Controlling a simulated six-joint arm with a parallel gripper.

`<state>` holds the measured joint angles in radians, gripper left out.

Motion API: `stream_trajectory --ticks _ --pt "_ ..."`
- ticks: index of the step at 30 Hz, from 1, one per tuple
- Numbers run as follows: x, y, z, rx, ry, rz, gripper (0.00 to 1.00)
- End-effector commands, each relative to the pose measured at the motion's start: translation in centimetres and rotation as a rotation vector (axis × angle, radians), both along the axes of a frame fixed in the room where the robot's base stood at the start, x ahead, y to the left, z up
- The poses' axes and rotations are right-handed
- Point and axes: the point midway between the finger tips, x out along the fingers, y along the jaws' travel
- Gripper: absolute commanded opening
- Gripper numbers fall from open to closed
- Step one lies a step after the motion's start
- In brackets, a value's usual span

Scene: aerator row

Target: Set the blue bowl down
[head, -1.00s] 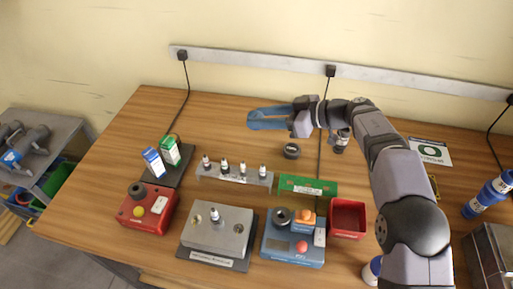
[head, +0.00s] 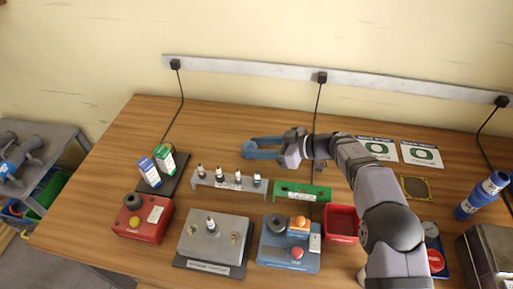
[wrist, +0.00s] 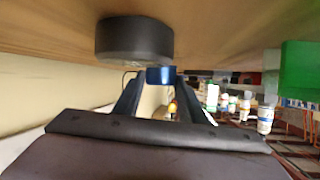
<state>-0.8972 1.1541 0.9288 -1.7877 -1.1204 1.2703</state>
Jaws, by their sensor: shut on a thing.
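The blue bowl (wrist: 160,75) shows small and dark blue between the tips of my two long fingers in the wrist view. My gripper (head: 249,151) is shut on it. In the head view the bluish fingers reach left, low over the back middle of the table, and the bowl is hard to tell apart from them. The wrist view is upside down, with the wooden table (wrist: 230,30) along the top. Whether the bowl touches the table cannot be told.
A dark round cylinder (wrist: 135,40) stands close beside my fingers in the wrist view. In front are a grey rack with several small bottles (head: 230,182), a green block (head: 300,191) and a red bin (head: 341,222). Bare table (head: 205,130) lies behind and left.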

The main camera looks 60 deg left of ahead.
Motion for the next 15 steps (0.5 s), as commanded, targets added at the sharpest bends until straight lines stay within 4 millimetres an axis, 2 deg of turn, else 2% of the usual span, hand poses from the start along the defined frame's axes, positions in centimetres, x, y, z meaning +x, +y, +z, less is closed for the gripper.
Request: stream_trajectory --ticks 3,14,15 --pt "0.01 0.03 -0.77 0.002 0.001 -0.001 0.15" --pt "0.0 0.02 -1.13 0.002 0.0 0.0 0.15" --pt "0.0 0.02 -1.19 0.001 0.0 0.0 0.39"
